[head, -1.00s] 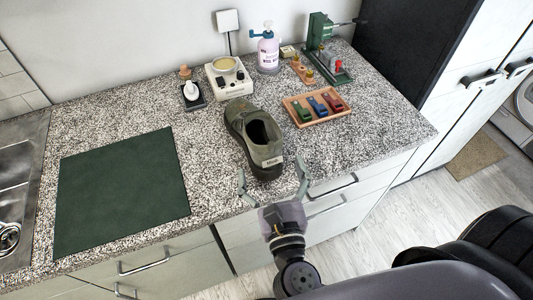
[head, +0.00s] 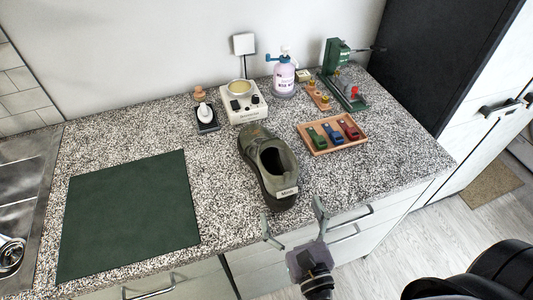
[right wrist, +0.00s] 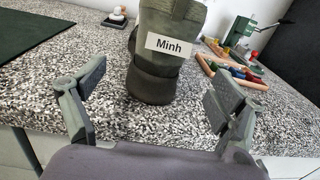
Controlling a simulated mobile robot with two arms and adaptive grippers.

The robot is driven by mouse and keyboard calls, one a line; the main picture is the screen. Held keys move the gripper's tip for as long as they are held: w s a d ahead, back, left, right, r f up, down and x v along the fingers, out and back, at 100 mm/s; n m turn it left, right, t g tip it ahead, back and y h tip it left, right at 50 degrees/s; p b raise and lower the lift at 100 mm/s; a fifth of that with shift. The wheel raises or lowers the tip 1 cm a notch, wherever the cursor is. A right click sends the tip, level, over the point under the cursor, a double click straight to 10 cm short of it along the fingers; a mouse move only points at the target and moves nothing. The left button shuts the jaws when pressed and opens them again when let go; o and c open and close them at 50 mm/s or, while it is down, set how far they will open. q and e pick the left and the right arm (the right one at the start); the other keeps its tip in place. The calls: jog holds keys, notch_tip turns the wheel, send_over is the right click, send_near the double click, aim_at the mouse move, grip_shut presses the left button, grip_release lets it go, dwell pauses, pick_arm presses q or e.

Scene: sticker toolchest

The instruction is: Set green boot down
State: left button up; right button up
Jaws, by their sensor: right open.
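The green boot (head: 269,167) stands upright on the speckled counter, its heel toward me and its toe toward the wall. A white label reading "Minh" is on its heel, clear in the right wrist view (right wrist: 158,62). My right gripper (head: 294,222) is open and empty at the counter's front edge, just short of the heel. In the right wrist view its two fingers (right wrist: 155,100) are spread to either side of the boot's heel, apart from it. My left gripper is not in view.
A dark green mat (head: 130,214) lies left of the boot, beside a sink (head: 22,190). A wooden tray (head: 333,146) with colored tools is at right.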

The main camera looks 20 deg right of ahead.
aim_at(285, 197)
jog(key=w+p, duration=0.1)
jog(key=w, duration=0.4)
jog(key=shift+w+d+p, duration=0.1)
jog(key=shift+w+p, duration=0.15)
jog(key=shift+p, duration=0.15)
jog(key=shift+w+p, duration=0.3)
jog(key=shift+w, duration=0.5)
jog(key=w+p, duration=0.1)
jog(key=w, duration=0.2)
jog(key=shift+w+d+f+p, duration=0.1)
jog(key=shift+w+f+p, duration=0.05)
jog(key=shift+w+p, duration=0.2)
jog(key=shift+w+f, duration=0.15)
jog(key=shift+w, duration=0.35)
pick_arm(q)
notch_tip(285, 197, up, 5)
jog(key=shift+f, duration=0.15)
pick_arm(e)
jog(key=shift+s, duration=0.1)
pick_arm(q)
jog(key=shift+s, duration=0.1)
pick_arm(e)
jog(key=shift+c, duration=0.5)
jog(key=c, duration=1.6)
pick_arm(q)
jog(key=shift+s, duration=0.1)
pick_arm(e)
jog(key=shift+c, duration=0.3)
